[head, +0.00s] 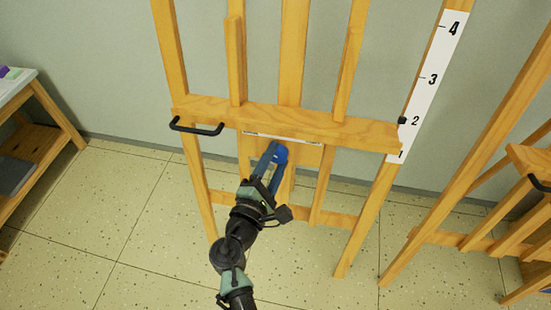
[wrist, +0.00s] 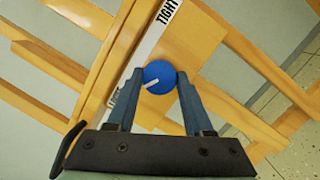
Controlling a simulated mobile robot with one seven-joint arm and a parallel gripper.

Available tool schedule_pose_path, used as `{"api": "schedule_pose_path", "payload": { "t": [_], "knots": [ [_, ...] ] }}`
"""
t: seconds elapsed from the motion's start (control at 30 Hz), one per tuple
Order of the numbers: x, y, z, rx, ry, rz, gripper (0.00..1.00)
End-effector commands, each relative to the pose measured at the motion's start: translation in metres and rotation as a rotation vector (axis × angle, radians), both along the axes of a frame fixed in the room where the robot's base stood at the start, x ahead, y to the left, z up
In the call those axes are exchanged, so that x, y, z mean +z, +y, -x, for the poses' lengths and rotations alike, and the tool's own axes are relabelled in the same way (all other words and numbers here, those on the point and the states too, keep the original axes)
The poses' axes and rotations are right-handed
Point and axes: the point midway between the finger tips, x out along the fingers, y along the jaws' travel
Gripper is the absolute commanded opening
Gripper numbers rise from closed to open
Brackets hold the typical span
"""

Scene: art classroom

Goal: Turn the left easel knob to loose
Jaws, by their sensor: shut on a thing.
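A round blue knob (wrist: 159,76) with a white pointer line sits on the wooden easel (head: 290,118). In the head view the knob (head: 281,154) shows just below the crossbar, partly covered by my fingers. My gripper (wrist: 157,88) is shut on the knob, one finger on each side; it also shows in the head view (head: 271,164). In the wrist view the white line points to the lower left. A white label strip reads TIGHT (wrist: 169,11) at its upper end; the text at its lower end is partly hidden behind the left finger.
A black handle (head: 197,127) juts from the crossbar's left end. A numbered white scale (head: 431,80) runs up the easel's right side. Another easel (head: 480,160) stands at the right, and a wooden table (head: 38,85) at the far left. Tiled floor lies open at the lower left.

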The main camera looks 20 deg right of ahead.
Motion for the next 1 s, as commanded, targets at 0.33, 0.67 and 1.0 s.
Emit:
{"api": "schedule_pose_path", "payload": {
  "t": [0.33,0.67,1.0],
  "knots": [
    [0.001,0.0,0.0,0.0,-0.001,0.001,0.81],
    [0.001,0.014,0.014,0.002,0.001,0.001,0.81],
    [0.002,0.065,0.068,0.004,0.0,0.001,0.81]
  ]
}}
